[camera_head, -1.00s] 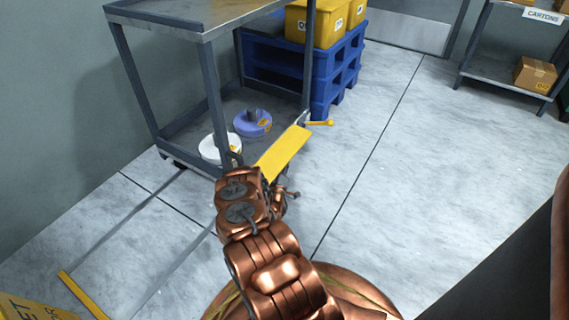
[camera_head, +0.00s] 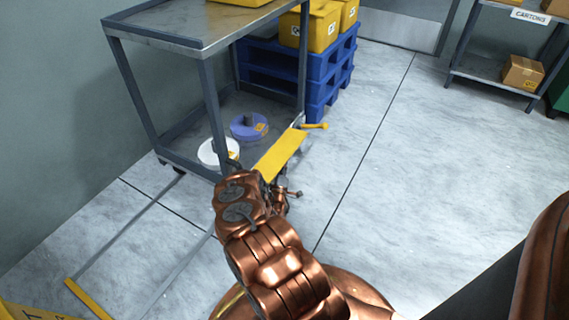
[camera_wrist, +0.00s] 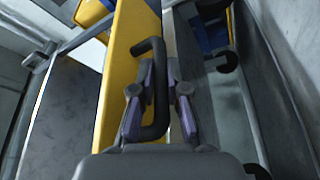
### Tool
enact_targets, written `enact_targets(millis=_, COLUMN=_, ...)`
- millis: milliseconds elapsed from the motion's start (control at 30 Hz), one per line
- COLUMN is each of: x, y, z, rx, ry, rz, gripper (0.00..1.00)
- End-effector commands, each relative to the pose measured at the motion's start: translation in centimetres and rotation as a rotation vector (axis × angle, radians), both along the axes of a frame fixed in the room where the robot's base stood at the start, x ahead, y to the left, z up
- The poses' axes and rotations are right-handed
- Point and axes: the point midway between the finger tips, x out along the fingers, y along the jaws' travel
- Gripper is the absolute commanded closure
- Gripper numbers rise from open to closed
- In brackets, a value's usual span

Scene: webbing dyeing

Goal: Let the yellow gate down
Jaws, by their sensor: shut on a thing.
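The yellow gate (camera_head: 283,155) is a flat bar along the front of the grey metal cart's lower shelf, and its near end is hidden behind my arm in the head view. In the wrist view the gate (camera_wrist: 123,45) runs up the picture as a broad yellow plate with a dark bent handle (camera_wrist: 161,105). My gripper (camera_wrist: 160,82) has its purple-padded fingers on either side of this handle and is shut on it. In the head view my arm mostly hides the gripper. A yellow pin-like part (camera_head: 314,126) sticks out at the gate's far end.
The grey cart (camera_head: 170,38) holds a white reel (camera_head: 207,152) and a blue-purple reel (camera_head: 243,127) on its lower shelf. Blue pallets (camera_head: 318,80) with yellow bins stand behind it. The floor right of the gate is clear. A cartons rack (camera_head: 490,83) stands at the far right.

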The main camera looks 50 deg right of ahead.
Motion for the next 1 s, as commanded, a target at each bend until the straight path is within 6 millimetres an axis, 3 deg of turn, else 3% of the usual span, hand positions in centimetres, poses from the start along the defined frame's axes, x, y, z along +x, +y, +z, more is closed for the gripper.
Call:
enact_targets(millis=233, x=0.06, y=-0.07, z=0.11, rx=-0.003, ry=-0.002, rz=0.001, gripper=1.0)
enact_targets(millis=267, x=0.05, y=-0.08, z=0.11, rx=-0.002, ry=-0.002, rz=0.0, gripper=0.84)
enact_targets(millis=500, x=0.02, y=-0.06, z=0.05, rx=-0.001, ry=-0.002, rz=-0.001, gripper=0.61)
enact_targets(millis=1000, x=-0.46, y=0.8, z=-0.27, rx=0.004, ry=-0.001, rz=-0.002, gripper=0.61)
